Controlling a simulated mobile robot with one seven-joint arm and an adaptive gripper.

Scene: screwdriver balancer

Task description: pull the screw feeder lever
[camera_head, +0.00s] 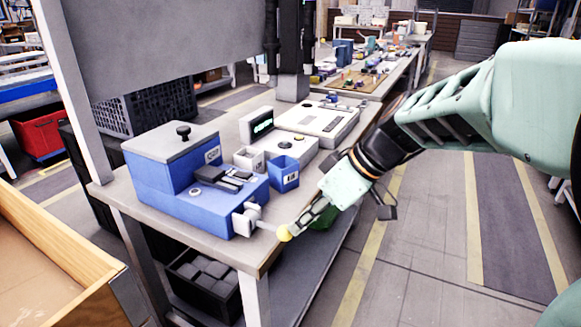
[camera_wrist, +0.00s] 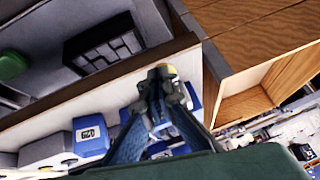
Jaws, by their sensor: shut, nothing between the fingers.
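The screw feeder (camera_head: 185,195) is a blue box with a grey lid and black knob, standing on the near end of the workbench. Its lever (camera_head: 262,224) sticks out from the front right side and ends in a yellow ball (camera_head: 285,233) near the bench edge. My gripper (camera_head: 299,228) comes in from the right, with its fingertips right beside the ball. In the wrist view the fingers (camera_wrist: 160,80) are closed together, and the yellow ball (camera_wrist: 172,69) shows just past their tips. I cannot tell whether they touch it. The fingers partly hide the blue feeder there.
A blue bin (camera_head: 284,173) and a white bin (camera_head: 248,159) stand beside the feeder. White devices (camera_head: 317,121) sit farther back. A black crate (camera_head: 205,282) is on the shelf below. A wooden box (camera_head: 50,255) stands at left. The floor at right is clear.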

